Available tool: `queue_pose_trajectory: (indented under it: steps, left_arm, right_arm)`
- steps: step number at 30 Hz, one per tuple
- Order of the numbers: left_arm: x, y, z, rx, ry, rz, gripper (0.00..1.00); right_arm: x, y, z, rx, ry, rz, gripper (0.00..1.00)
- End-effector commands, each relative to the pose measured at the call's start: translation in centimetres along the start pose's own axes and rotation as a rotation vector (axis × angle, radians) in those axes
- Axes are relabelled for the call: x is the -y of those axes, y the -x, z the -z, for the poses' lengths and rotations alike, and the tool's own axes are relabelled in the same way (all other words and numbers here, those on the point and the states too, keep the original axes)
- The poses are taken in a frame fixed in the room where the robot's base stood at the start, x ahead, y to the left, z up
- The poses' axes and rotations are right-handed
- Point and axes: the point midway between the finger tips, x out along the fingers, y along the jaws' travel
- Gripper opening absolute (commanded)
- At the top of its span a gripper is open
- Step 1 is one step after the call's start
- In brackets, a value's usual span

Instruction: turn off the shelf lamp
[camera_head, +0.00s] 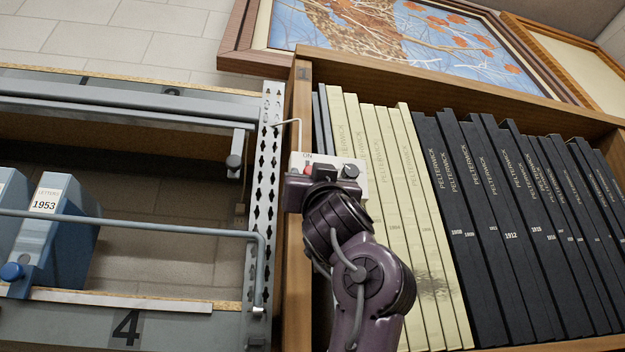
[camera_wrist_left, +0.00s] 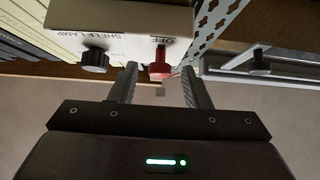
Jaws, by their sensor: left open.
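A pale switch box (camera_head: 340,163) is on the wooden bookcase's left upright. It carries an ON label, a red lever (camera_head: 308,170) and a black knob (camera_head: 351,171). In the left wrist view the box (camera_wrist_left: 118,44) appears upside down, reading SHELF LAMP and OFF. There the red lever (camera_wrist_left: 160,66) points away from the OFF label, and the black knob (camera_wrist_left: 95,60) is to its left. My left gripper (camera_wrist_left: 159,74) is open, with its fingers either side of the lever and gaps showing. In the head view my gripper partly hides the box. My right gripper is out of view.
Cream and dark books (camera_head: 510,230) fill the bookcase right of the box. A perforated metal post (camera_head: 265,190) stands close on its left. Left of that, a metal rack with a rail (camera_head: 180,227) holds blue letter boxes (camera_head: 65,225).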

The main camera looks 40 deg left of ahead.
Motion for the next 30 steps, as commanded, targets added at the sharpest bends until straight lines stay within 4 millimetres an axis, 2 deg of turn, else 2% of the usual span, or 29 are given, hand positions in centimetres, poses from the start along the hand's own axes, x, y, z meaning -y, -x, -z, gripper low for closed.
queue_pose_trajectory:
  steps: [1,6,12,16,30]
  left_arm:
    - [-0.1,1.0,-0.2,-0.002,0.001,-0.001,0.43]
    - [-0.1,4.1,-0.4,-0.003,0.003,-0.002,0.43]
    - [-0.1,6.8,-0.2,-0.002,0.001,-0.002,0.43]
    - [-0.1,7.4,0.0,-0.001,0.001,-0.002,0.43]
    - [-0.1,7.3,0.1,-0.001,0.000,-0.002,0.43]
  right_arm:
    - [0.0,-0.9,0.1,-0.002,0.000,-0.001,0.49]
    - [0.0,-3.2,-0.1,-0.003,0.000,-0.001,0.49]
    - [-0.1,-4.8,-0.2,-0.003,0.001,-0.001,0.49]
    - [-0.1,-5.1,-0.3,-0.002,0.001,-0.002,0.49]
    - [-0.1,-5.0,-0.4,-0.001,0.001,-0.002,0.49]
